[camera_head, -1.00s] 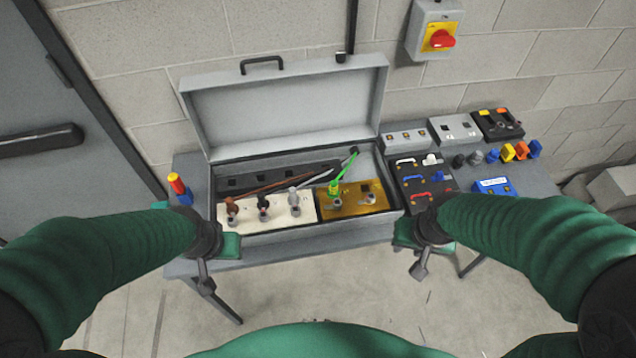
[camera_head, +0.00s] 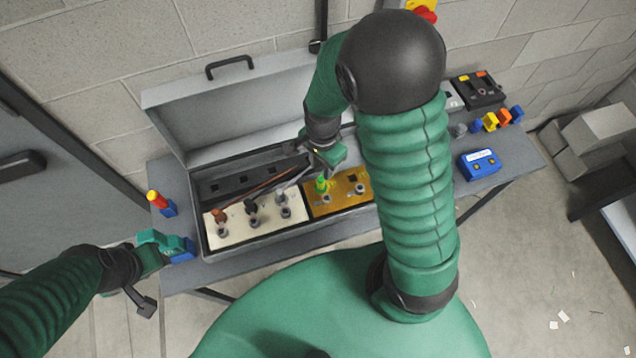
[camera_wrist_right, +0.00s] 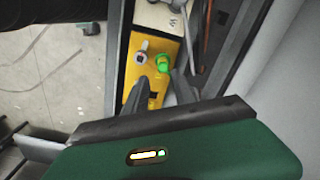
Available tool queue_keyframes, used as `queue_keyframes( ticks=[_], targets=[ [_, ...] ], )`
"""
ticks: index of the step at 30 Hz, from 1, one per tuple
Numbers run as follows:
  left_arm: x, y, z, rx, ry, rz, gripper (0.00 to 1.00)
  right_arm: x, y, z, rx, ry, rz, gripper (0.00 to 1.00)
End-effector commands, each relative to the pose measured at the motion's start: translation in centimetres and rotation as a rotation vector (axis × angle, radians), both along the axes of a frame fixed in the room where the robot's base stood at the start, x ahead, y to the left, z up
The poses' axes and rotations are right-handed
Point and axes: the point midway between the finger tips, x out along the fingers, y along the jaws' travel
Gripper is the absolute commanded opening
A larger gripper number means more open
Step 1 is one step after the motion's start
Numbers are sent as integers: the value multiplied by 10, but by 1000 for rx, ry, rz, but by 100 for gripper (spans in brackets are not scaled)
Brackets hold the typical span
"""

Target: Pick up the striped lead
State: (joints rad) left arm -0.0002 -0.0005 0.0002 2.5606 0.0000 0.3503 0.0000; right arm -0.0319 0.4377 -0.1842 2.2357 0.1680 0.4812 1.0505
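The striped lead, green with some yellow, has its plug end (camera_head: 321,184) standing on the yellow panel (camera_head: 345,190) inside the open case; most of its cable is hidden behind my right gripper. My right gripper (camera_head: 322,160) is just above and behind this plug. In the right wrist view, two dark fingers (camera_wrist_right: 162,84) stand apart, with the green plug (camera_wrist_right: 162,62) just beyond their tips and nothing seen between them. My left gripper (camera_head: 168,245) is at the table's left front edge, away from the lead; its opening is unclear.
The white panel (camera_head: 238,232) left of the yellow one carries brown, black and grey leads close by. The raised case lid (camera_head: 225,110) stands behind. A red-yellow piece (camera_head: 156,199) is at left, a blue box (camera_head: 479,163) at right. My right arm hides the table's middle right.

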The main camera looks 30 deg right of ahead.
Motion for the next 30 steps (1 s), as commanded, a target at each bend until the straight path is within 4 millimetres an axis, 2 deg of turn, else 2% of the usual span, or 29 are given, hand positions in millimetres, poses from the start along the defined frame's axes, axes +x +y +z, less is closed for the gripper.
queue_keyframes(
  ticks=[1,3,10,15,18,23,24,30],
  targets=[
    [0,0,0,0,0,0,36,-1,-1,-13,1,6,-4,32],
    [0,0,0,0,0,0,36,0,-1,-26,1,5,-2,32],
    [0,0,6,0,0,0,36,-1,-1,-50,1,3,-2,32],
    [0,0,12,0,-1,0,36,1,-1,-80,1,2,0,32],
    [0,0,13,0,-1,0,36,2,-1,-89,0,0,0,32],
    [0,0,12,0,0,0,36,3,-1,-90,-1,-2,0,32],
    [0,0,12,0,0,0,36,3,-1,-90,-1,-2,0,30],
    [0,0,12,0,0,0,36,2,-1,-90,-1,-2,1,4]
  ],
)
